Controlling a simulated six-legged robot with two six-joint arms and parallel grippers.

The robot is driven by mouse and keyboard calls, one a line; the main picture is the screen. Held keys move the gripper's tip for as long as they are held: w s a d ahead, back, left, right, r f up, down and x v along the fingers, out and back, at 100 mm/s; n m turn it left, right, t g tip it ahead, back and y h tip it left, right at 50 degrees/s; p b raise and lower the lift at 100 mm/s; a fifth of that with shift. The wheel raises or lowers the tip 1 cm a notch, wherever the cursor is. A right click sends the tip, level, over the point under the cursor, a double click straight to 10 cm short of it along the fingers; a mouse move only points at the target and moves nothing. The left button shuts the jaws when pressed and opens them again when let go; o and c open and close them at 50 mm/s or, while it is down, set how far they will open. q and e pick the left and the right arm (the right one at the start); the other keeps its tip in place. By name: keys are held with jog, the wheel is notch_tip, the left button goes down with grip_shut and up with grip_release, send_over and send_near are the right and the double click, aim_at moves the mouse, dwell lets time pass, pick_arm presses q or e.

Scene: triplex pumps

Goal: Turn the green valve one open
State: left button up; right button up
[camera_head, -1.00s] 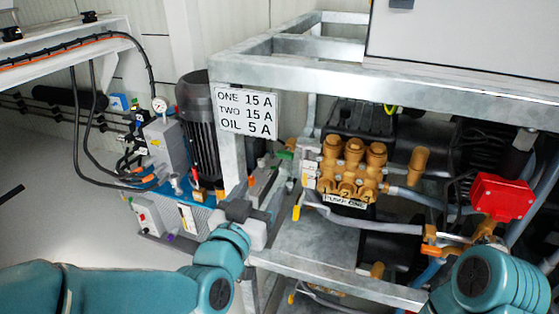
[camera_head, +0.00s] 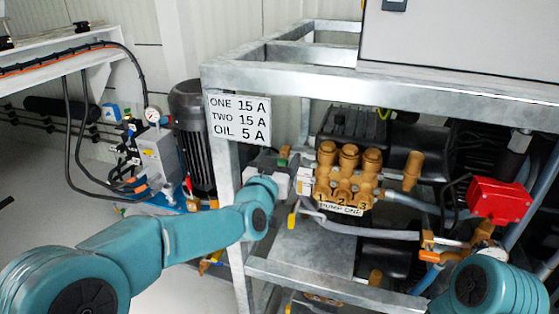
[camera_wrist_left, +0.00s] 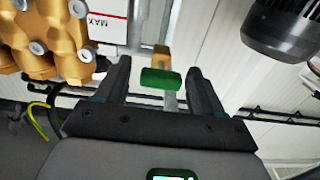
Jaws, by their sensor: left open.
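The green valve handle (camera_wrist_left: 160,79) sits on a grey stem with a brass body behind it in the left wrist view. It lies between the two dark fingers of my left gripper (camera_wrist_left: 160,82), with a gap on each side. The fingers are open and apart from it. In the head view my left gripper (camera_head: 268,160) is beside the frame post, left of the brass pump; its fingertips are hard to make out. A small bit of the green handle (camera_head: 284,152) shows just beyond it. My right gripper is not visible, only teal arm links at lower right.
The brass pump head (camera_head: 345,175) labelled PUMP ONE is close on the right. The galvanized frame post (camera_head: 222,170) stands left of my gripper. A dark motor (camera_wrist_left: 285,30) shows in the wrist view.

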pick_arm(q)
jog(key=shift+c, duration=0.3)
jog(key=c, duration=0.9)
jog(key=shift+f+n+b, duration=0.15)
jog(key=shift+n+b, duration=0.15)
jog(key=shift+b, duration=0.25)
jog(key=shift+n, duration=0.3)
jog(key=shift+r, duration=0.2)
jog(key=o, duration=1)
jog(key=shift+c, duration=0.2)
jog(key=shift+s, duration=0.1)
jog(key=p+v, duration=0.1)
jog(key=v, duration=1.5)
